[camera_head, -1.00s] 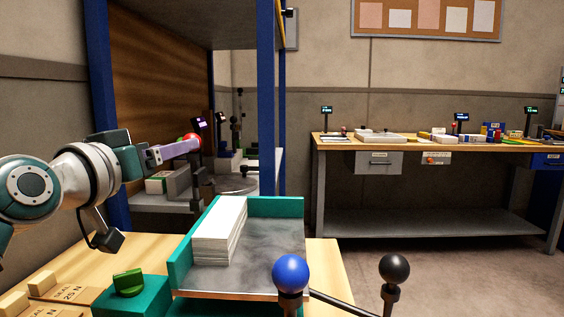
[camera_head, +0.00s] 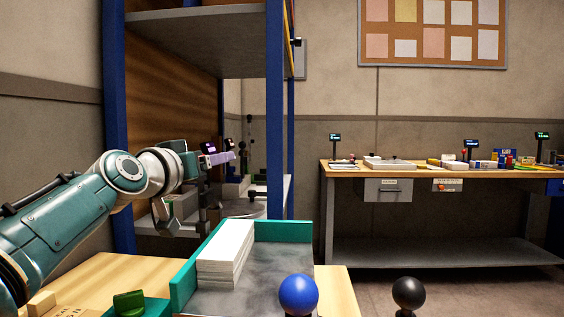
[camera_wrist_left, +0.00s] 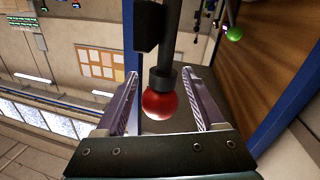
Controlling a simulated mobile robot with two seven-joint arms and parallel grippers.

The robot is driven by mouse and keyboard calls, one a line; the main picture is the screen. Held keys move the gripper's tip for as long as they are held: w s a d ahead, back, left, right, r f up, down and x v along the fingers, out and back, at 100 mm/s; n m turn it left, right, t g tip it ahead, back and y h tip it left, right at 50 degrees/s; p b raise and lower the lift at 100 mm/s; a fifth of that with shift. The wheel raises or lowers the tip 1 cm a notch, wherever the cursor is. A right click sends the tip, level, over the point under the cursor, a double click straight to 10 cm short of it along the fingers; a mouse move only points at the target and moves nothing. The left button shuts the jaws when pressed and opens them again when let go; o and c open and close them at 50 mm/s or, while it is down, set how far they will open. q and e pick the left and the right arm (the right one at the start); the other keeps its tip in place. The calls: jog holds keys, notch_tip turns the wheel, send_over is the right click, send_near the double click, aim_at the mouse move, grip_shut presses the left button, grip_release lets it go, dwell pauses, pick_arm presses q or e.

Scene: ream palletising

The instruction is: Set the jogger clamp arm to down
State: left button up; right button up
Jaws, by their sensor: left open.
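The jogger's teal-walled tray (camera_head: 184,284) stands at the lower middle of the head view with a white paper stack (camera_head: 226,250) on it. A red ball knob (camera_wrist_left: 160,104) on a dark rod (camera_wrist_left: 172,45) shows in the left wrist view; I cannot tell for certain that it is the clamp arm. My left gripper (camera_head: 225,158) is open beyond the tray's left side. In its wrist view the fingers (camera_wrist_left: 160,77) stand either side of the knob, with gaps. In the head view the knob is hidden. My right gripper is not in view.
A blue-posted shelf rack (camera_head: 275,120) stands close behind the left gripper. A blue ball knob (camera_head: 298,294) and a black ball knob (camera_head: 407,292) stand at the front. A workbench (camera_head: 440,172) with several items is at the back right.

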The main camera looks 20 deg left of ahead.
pick_arm(q)
grip_shut()
dwell(0.5)
dwell(0.8)
